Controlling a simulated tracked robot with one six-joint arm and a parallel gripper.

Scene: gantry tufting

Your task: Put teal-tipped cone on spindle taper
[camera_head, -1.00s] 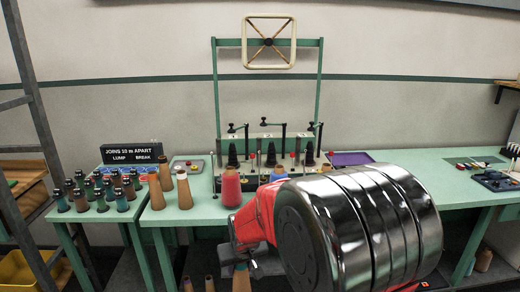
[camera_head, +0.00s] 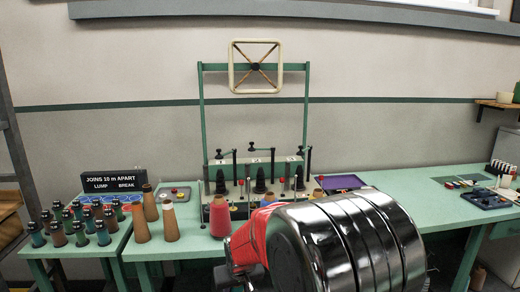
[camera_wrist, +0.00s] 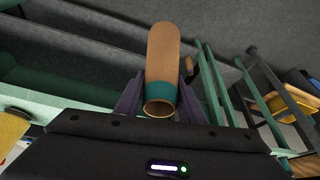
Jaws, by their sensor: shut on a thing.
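The teal-tipped cone (camera_wrist: 163,60) is a brown tube with a teal band at its open near end. In the wrist view it is held between the dark fingers of my gripper (camera_wrist: 160,97), which is shut on it. In the head view my arm and the lower edge of the picture hide the cone and fingertips. Several black spindle tapers stand on the machine at the back of the bench: a left one (camera_head: 220,183), a middle one (camera_head: 260,179) and a right one (camera_head: 299,178). Which one the task means I cannot tell.
A red yarn cone (camera_head: 220,217) stands before the machine (camera_head: 238,160). Brown cones (camera_head: 141,223) stand left of it, and several dark-topped cones (camera_head: 57,235) crowd the left side table. A purple tray (camera_head: 342,182) lies right of the machine.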

